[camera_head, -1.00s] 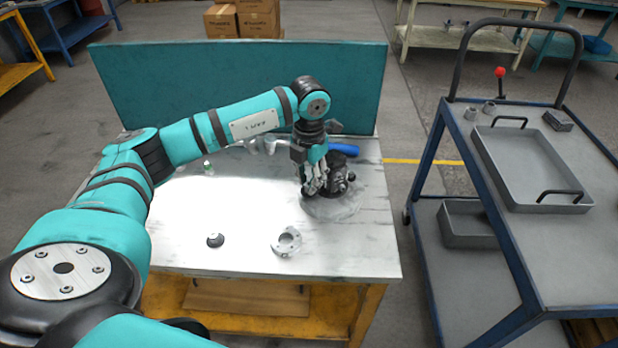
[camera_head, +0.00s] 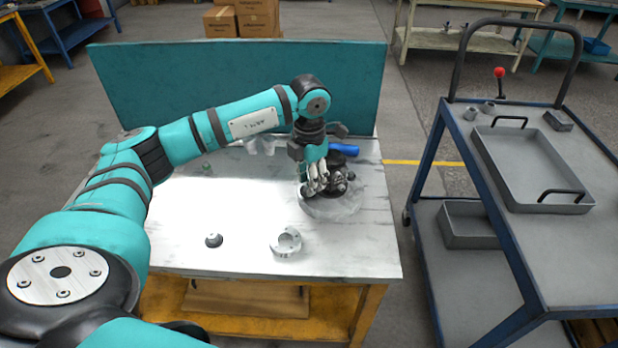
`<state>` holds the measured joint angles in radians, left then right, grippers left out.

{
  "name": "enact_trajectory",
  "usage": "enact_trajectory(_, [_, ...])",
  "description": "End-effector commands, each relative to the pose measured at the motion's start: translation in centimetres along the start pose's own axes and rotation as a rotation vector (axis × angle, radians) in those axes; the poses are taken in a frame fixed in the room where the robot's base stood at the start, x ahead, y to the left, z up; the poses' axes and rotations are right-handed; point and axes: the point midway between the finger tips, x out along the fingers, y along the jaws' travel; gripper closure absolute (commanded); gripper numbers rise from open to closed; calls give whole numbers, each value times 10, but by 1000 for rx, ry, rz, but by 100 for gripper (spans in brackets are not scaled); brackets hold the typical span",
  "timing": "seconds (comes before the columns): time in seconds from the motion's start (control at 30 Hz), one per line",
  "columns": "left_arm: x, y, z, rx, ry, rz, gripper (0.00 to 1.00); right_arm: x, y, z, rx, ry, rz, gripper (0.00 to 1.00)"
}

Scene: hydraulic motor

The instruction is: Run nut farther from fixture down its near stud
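A dark motor assembly (camera_head: 343,181) sits on a pale round fixture (camera_head: 330,206) at the right back of the white table. My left gripper (camera_head: 314,188) points down over the left side of the assembly. Its fingers are at the assembly, but the nut and the stud are too small and too hidden to make out. I cannot tell whether the fingers are open or shut on something. My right gripper does not show.
A grey metal flange ring (camera_head: 286,242) and a small dark round part (camera_head: 214,240) lie at the table's front. A blue-handled tool (camera_head: 344,150) lies behind the assembly. A teal panel (camera_head: 240,85) closes the back. A cart with a grey tray (camera_head: 530,165) stands right.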

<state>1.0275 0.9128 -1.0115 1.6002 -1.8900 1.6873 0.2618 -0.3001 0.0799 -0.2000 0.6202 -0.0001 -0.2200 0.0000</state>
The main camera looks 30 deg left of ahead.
Motion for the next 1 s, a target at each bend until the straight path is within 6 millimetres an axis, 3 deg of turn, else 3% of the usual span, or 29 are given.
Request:
enact_trajectory(0.7, [-34, 1, 0, -2, 1, 2, 67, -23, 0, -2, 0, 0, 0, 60])
enact_trajectory(1.0, [-35, 1, 0, -2, 1, 1, 67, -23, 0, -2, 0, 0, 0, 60])
